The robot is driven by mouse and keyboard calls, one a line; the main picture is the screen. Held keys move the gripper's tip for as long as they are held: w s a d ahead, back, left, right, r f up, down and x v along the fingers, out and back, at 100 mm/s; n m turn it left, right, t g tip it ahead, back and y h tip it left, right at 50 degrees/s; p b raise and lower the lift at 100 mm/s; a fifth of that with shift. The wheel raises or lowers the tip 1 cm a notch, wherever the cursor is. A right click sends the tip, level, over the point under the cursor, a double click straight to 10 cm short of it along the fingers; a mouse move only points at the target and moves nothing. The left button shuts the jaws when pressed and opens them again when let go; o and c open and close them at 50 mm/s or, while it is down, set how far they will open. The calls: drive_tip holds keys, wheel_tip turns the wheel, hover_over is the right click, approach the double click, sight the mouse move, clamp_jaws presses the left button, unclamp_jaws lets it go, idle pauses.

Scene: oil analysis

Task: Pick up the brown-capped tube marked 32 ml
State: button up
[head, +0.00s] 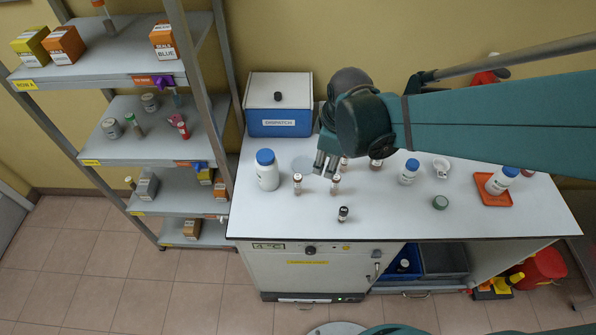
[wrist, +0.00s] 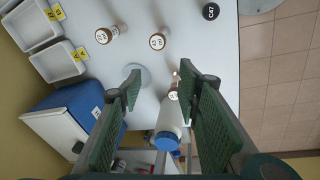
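Several brown-capped tubes with white round top labels stand upright on the white table; I cannot read the marks surely. In the head view one stands at the left (head: 298,184), one right of it (head: 335,185), and others are farther back, including one right of my gripper (head: 376,164). The wrist view shows two clear of my fingers, one tube (wrist: 107,34) and another tube (wrist: 158,41); a third tube (wrist: 173,94) appears between the fingers, near the right fingertip. My gripper (head: 326,163) is open and empty above the table; its fingers (wrist: 158,88) are wide apart.
A blue-capped white bottle (head: 267,172) stands left of my gripper; it also shows between the fingers in the wrist view (wrist: 172,120). A black-capped vial (head: 343,214) stands near the front edge. A blue-white box (head: 280,105) is behind. The front right of the table is mostly clear.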

sight(297, 176)
drive_tip(key=a+f+n+p, duration=0.1)
drive_tip(key=a+f+n, duration=0.1)
drive_tip(key=w+a+f+n+g+p, duration=0.1)
drive_tip(key=a+f+n, duration=0.1)
drive_tip(key=a, duration=0.1)
drive_tip(key=a+f+n+g+p, duration=0.1)
drive_tip(key=a+f+n, duration=0.1)
drive_tip(key=shift+w+a+f, duration=0.1)
drive_tip(key=shift+w+a, duration=0.1)
drive_tip(key=shift+a, duration=0.1)
drive_tip(key=shift+s+a+f+n+h+p, duration=0.1)
drive_tip(key=shift+a+f+n+h+p, duration=0.25)
drive_tip(key=shift+a+f+n, duration=0.25)
drive_tip(key=shift+f, duration=0.1)
drive_tip(key=shift+f, duration=1.3)
drive_tip(key=shift+d+f, duration=0.2)
drive_tip(key=shift+f, duration=2.4)
drive_tip(key=c, duration=1)
